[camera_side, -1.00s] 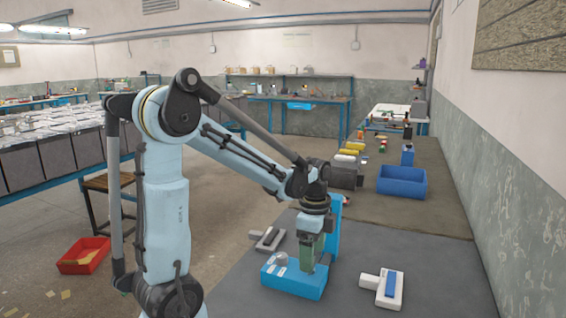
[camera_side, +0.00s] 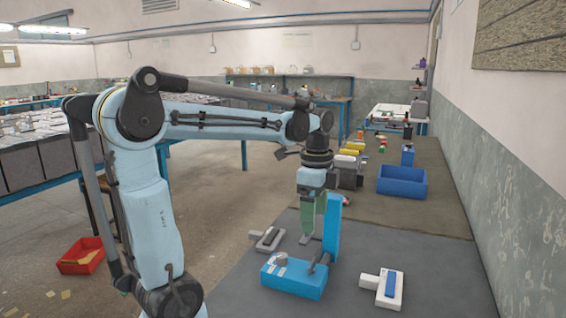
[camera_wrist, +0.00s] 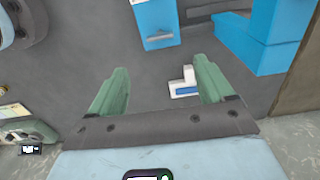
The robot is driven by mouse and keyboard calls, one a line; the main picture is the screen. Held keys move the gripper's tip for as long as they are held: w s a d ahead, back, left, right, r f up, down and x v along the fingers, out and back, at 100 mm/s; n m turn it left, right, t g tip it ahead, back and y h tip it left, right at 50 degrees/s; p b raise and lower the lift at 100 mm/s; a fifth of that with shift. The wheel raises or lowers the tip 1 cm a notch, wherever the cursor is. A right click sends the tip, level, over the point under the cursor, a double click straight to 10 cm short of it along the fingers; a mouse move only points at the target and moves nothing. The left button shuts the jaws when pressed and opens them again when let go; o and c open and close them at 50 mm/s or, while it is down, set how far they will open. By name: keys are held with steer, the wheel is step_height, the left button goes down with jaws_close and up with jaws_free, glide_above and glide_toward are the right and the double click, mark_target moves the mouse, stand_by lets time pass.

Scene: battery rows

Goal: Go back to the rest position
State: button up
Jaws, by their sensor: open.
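My gripper (camera_side: 311,238) hangs pointing down above the blue fixture in the side view. Its two green fingers stand apart with nothing between them in the wrist view (camera_wrist: 160,66). The blue fixture has a low base (camera_side: 293,283) and a tall upright post (camera_side: 332,238). The fingers are clear of the base and appear beside the post. Blue blocks also show at the top of the wrist view (camera_wrist: 265,38). A white piece with a blue strip (camera_side: 384,288) lies on the grey bench to the right. It also shows beyond the fingers in the wrist view (camera_wrist: 183,88).
A grey and white part (camera_side: 267,239) lies left of the fixture. A blue bin (camera_side: 402,183) and several small coloured items stand farther back on the bench. A red bin (camera_side: 82,256) is on the floor at left. A wall bounds the right side.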

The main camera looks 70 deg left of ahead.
steer(key=s+d+f+n+t, duration=0.1)
steer(key=d+f+n+t, duration=0.1)
steer(key=d, duration=0.5)
steer(key=d+f+n+t, duration=0.2)
steer(key=d+n+t, duration=0.3)
steer(key=d+n, duration=0.2)
steer(key=shift+s+f, duration=0.25)
steer(key=shift+s, duration=0.1)
